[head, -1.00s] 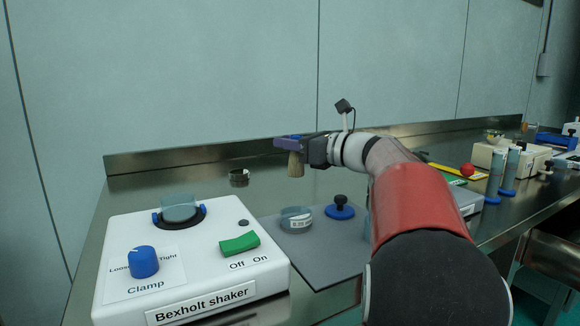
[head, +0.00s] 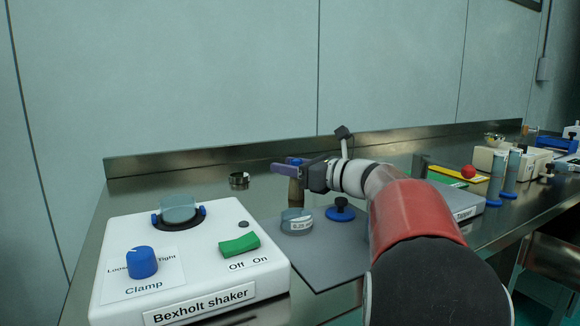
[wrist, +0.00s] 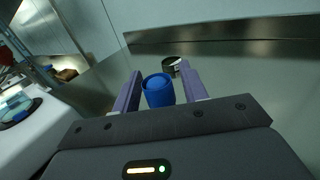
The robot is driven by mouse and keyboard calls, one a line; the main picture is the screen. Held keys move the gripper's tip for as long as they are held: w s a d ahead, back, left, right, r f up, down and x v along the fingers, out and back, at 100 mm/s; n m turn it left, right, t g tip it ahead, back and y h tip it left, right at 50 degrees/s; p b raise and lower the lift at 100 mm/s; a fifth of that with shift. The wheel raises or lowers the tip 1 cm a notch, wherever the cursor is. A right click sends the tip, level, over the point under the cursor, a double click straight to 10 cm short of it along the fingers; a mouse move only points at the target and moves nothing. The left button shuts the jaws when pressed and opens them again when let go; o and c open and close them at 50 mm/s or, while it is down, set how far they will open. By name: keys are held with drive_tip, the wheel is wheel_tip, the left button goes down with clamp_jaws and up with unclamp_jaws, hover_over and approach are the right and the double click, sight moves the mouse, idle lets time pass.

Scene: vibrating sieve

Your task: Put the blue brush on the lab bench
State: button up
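The blue brush stands upright, bristles down, with its blue handle top (head: 294,161) just above my gripper's purple fingers and its tan bristles (head: 296,190) below them. In the wrist view the blue handle (wrist: 158,92) is between the fingers, with a narrow gap on each side. My gripper (head: 285,169) is open around it; the fingers also show in the wrist view (wrist: 156,85). The brush's foot is down at the lab bench (head: 225,205), close to the grey mat's back edge; a clear dish partly hides it, so exact contact cannot be told.
The clear labelled dish (head: 297,222) and a blue disc with a black knob (head: 340,210) are close in front. The Bexholt shaker (head: 190,255) is at the left. A small metal ring (head: 239,181) lies behind on clear bench. A red ball (head: 468,171) is farther right.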

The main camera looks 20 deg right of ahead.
drive_tip(key=shift+r, duration=0.15)
drive_tip(key=v, duration=0.7)
drive_tip(key=shift+s+d, duration=0.15)
drive_tip(key=shift+s, duration=0.1)
drive_tip(key=shift+w, duration=0.1)
